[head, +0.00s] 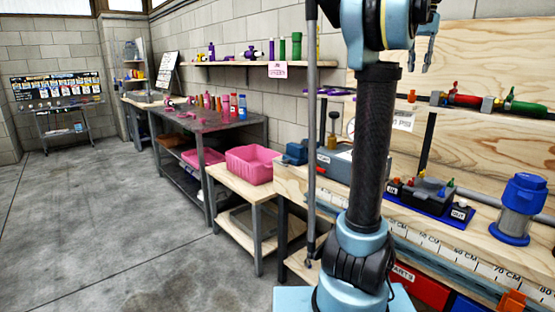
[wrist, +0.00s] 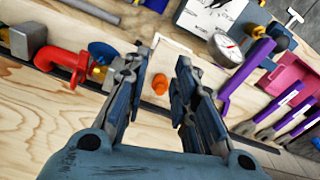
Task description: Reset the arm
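My gripper (wrist: 162,72) is open in the wrist view, its two dark blue fingers apart with nothing held between them. A small orange knob (wrist: 160,84) shows in the gap, on or before the wooden board beyond; I cannot tell how far off it is. In the head view my gripper (head: 424,48) hangs at the upper right, partly cut by the top edge, in front of the wooden back panel (head: 480,60). My arm stands upright and hides part of the workbench.
Red and green fittings (head: 470,99) line the panel. A pink bin (head: 250,165) sits on a low table. The floor (head: 110,230) at left is clear.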

